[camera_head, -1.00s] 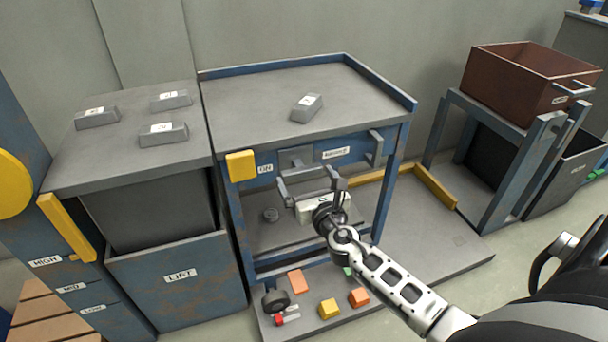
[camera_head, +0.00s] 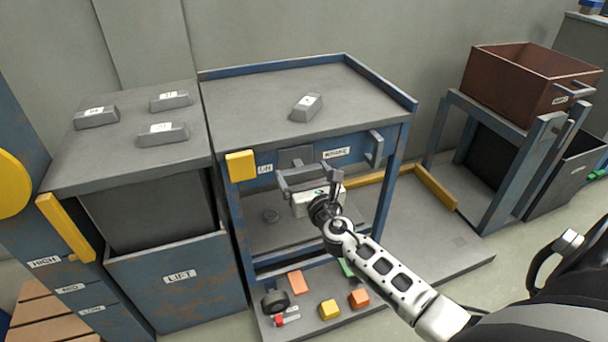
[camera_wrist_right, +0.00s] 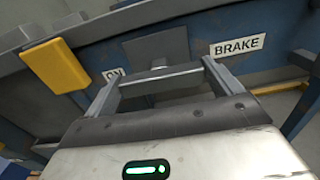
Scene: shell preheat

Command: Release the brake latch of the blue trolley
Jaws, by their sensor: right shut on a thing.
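The blue trolley (camera_head: 300,127) stands in the middle of the head view, with a BRAKE label (camera_head: 336,153) on its front rail. Below the rail sits a grey latch with a crossbar (camera_head: 306,182); it also shows in the right wrist view (camera_wrist_right: 160,76). My right gripper (camera_head: 311,186) is at this latch, its two fingers at the bar's ends, shut on it. In the wrist view the fingers reach forward to the bar, left of the BRAKE label (camera_wrist_right: 237,46). My left gripper is out of view.
A yellow block (camera_head: 241,165) sits on the trolley's left front corner. A grey ingot (camera_head: 306,107) lies on its top. Coloured blocks lie on the lower platform (camera_head: 420,240). A LIFT cabinet (camera_head: 180,276) stands close on the left; a brown bin (camera_head: 510,82) is at right.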

